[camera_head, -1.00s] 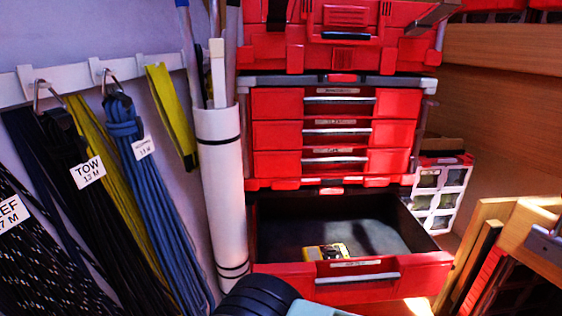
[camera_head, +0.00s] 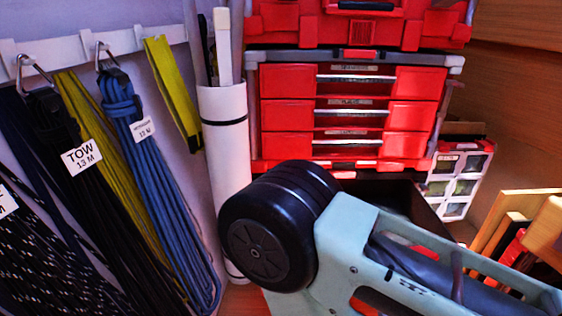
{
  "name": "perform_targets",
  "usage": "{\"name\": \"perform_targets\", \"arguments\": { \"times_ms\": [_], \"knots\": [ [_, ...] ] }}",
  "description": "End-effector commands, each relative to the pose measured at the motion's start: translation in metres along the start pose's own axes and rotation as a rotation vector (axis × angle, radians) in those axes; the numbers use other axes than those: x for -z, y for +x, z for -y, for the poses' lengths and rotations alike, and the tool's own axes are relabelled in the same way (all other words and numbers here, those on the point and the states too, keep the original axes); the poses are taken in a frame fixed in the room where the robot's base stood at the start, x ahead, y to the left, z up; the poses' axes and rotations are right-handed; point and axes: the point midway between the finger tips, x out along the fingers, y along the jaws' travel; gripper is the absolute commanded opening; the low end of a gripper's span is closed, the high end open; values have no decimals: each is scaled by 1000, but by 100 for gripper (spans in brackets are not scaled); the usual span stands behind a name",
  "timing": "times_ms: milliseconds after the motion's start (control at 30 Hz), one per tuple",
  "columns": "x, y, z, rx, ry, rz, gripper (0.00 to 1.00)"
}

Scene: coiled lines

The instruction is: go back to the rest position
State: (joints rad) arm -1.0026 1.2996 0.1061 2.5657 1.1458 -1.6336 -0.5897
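My gripper is not in view. My pale green arm link and its large black ribbed joint fill the lower middle and lower right. They stand in front of the open bottom drawer (camera_head: 428,203) of the red tool chest. Only a dark strip of the drawer shows above the arm. Its front and contents are hidden behind the arm.
The red tool chest (camera_head: 285,116) has several shut drawers above the arm. A white tube (camera_head: 224,150) stands left of the arm. Coiled lines hang on the left wall, including a blue one (camera_head: 160,190). A white-framed organiser (camera_head: 455,185) and wooden boards (camera_head: 505,228) are at right.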

Motion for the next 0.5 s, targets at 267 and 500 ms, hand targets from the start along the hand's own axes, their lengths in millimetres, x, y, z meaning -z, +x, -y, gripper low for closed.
{"name": "perform_targets", "arguments": {
  "times_ms": [267, 500],
  "knots": [
    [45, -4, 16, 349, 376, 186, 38],
    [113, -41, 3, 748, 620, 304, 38]
  ]
}}
